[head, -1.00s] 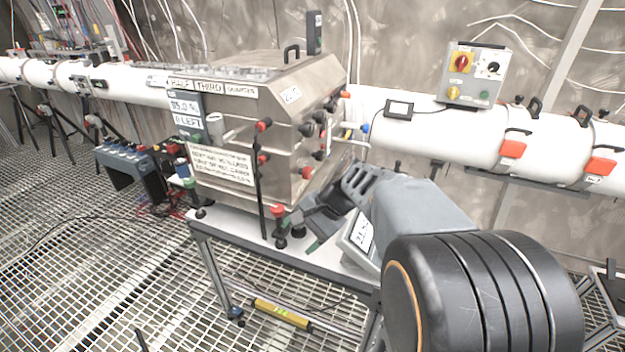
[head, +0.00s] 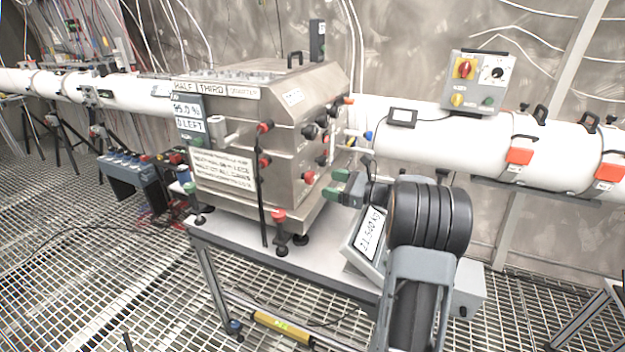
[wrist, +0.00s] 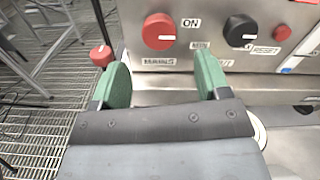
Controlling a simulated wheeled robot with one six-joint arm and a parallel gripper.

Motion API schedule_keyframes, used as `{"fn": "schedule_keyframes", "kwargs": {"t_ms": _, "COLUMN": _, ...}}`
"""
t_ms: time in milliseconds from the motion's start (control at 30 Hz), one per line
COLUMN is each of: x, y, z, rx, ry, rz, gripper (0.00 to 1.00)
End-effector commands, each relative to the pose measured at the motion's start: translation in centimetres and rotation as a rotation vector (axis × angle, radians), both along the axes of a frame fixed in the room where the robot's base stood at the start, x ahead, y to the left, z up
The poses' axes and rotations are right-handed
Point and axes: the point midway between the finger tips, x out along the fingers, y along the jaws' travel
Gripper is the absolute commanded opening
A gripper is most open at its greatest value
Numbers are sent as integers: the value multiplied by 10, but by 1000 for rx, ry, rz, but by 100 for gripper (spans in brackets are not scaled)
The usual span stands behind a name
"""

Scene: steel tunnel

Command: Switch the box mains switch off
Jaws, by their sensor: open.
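The steel box (head: 225,150) stands on a white-topped table. Its red mains knob (wrist: 158,31) sits on the side panel, above a MAINS label and left of an ON label. A white mark shows on the knob's right side, towards ON. In the head view, the lower red knob (head: 308,177) on the box's right face appears to be this one. My gripper (wrist: 163,82) is open, with green finger pads. The knob lies ahead of the gap between the fingers, apart from them.
A black knob (wrist: 240,30) with a RESET label nearby is right of the mains knob. A white pipe (head: 440,140) runs behind.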

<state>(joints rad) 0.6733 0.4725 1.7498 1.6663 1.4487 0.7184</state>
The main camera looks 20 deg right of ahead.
Motion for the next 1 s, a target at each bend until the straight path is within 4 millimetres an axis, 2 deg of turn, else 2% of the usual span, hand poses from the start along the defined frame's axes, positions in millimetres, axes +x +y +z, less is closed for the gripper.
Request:
{"fn": "schedule_keyframes", "kwargs": {"t_ms": 200, "x": 27, "y": 26, "z": 1, "rx": -1, "ry": 0, "rz": 2, "gripper": 69}}
{"fn": "schedule_keyframes", "kwargs": {"t_ms": 400, "x": 43, "y": 40, "z": 1, "rx": -2, "ry": 0, "rz": 1, "gripper": 69}}
{"fn": "schedule_keyframes", "kwargs": {"t_ms": 867, "x": 48, "y": 45, "z": 0, "rx": -1, "ry": 0, "rz": 0, "gripper": 69}}
{"fn": "schedule_keyframes", "kwargs": {"t_ms": 1000, "x": 48, "y": 45, "z": 0, "rx": -1, "ry": 0, "rz": 0, "gripper": 57}}
